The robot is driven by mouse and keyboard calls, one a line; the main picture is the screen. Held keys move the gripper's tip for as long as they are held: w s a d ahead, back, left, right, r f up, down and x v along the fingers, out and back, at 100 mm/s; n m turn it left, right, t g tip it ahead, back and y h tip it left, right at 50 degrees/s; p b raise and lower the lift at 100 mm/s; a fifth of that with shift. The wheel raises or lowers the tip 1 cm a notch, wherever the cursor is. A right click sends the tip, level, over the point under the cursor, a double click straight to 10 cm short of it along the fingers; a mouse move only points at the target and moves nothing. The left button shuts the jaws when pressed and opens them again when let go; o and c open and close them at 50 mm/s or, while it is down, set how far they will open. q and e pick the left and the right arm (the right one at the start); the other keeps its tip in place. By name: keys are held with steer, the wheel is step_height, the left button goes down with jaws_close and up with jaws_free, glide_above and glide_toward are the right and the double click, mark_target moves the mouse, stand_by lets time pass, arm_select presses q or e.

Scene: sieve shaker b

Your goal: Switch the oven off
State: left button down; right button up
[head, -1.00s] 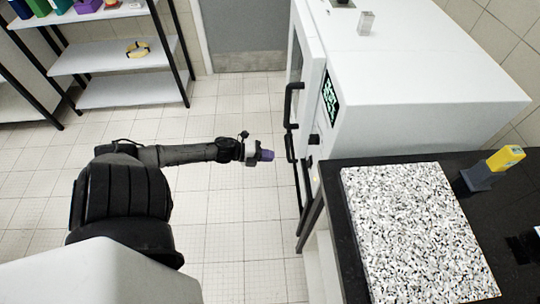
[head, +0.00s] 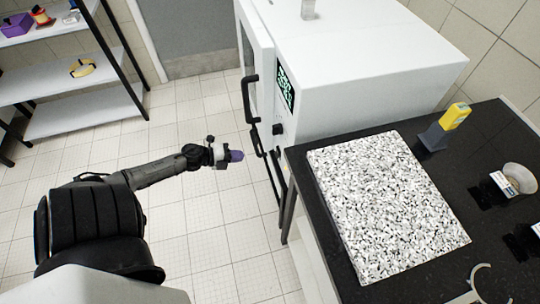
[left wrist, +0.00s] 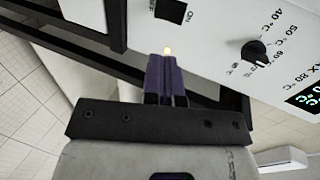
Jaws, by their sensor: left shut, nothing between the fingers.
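The oven (head: 350,70) is the large white cabinet at the centre right of the head view, with a black door handle (head: 250,100), a green-lit display (head: 285,88) and a dark knob (head: 278,129). In the left wrist view a black rocker switch (left wrist: 171,10) marked ON and OFF sits on the white panel at the top. The knob (left wrist: 255,50) with temperature marks is to its right.
A dark bench (head: 400,135) with a speckled slab (head: 385,205) stands right of my left gripper. A yellow and grey tool (head: 445,127) and a bowl on a stand (head: 520,178) are on it. Shelves (head: 85,110) stand at the far left. The tiled floor between is clear.

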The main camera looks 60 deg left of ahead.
mark_target(276, 155)
arm_select(q)
steer(key=b+x, duration=0.4)
steer(key=x, duration=0.9)
steer(key=shift+w+b, duration=0.1)
steer(key=shift+b, duration=0.3)
arm_select(e)
step_height(276, 155, down, 5)
steer(key=shift+d+f, duration=0.1)
steer(key=shift+d, duration=0.05)
arm_select(q)
steer(key=shift+d+f, duration=0.1)
steer(key=shift+f, duration=0.05)
steer(key=shift+t+b, duration=0.3)
steer(key=shift+b, duration=0.5)
arm_select(e)
steer(key=shift+w+a+f, duration=0.3)
steer(key=shift+a+f, duration=0.1)
steer(key=shift+f, duration=0.3)
